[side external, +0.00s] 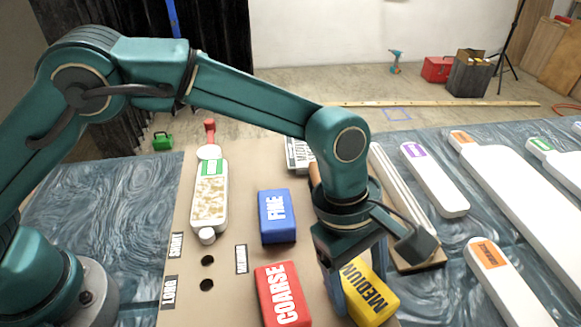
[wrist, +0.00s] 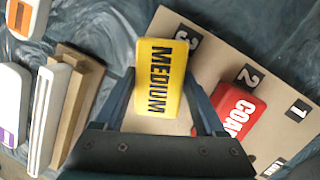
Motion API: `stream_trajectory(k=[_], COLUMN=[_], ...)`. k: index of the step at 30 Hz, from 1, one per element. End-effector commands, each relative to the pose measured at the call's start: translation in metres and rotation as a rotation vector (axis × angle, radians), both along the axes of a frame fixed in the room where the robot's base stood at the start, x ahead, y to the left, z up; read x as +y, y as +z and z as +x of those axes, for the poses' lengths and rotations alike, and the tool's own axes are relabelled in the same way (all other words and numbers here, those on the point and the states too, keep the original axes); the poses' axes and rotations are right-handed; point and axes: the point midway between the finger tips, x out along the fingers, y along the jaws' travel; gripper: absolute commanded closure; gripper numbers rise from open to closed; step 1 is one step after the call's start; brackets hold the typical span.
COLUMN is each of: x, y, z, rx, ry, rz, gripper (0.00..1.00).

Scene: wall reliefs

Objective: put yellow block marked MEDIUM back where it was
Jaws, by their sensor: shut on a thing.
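The yellow block marked MEDIUM (side external: 372,292) is at the lower middle of the side view, under my wrist. It also shows in the wrist view (wrist: 160,78), its lettering running lengthwise. My gripper (side external: 356,283) is shut on the block, with one finger along each long side, as the wrist view (wrist: 162,92) shows. The block is by the tan board's label 3 (wrist: 187,40). I cannot tell if it touches the board (side external: 222,305). My fingers hide part of its sides.
The red COARSE block (side external: 283,293) sits close left of my gripper; label 2 (wrist: 249,77) is beside it. The blue FINE block (side external: 277,216) is farther back. White reliefs (side external: 434,180) and wooden strips (wrist: 75,105) lie on the other side.

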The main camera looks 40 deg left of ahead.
Motion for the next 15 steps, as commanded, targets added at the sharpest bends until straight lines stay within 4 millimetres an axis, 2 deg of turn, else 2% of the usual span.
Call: stream_trajectory(k=[1,2,3,11,15], x=[0.000,0.000,0.000,0.000,0.003], y=[-0.001,-0.001,0.000,0.002,0.017], z=[0.000,0.000,0.000,0.000,0.001], rx=[0.000,0.000,0.000,-0.001,-0.003], ry=[0.000,0.000,0.000,0.000,0.001], rz=[0.000,0.000,0.000,0.000,-0.003], gripper=[0.16,0.05,0.00,0.00,0.00])
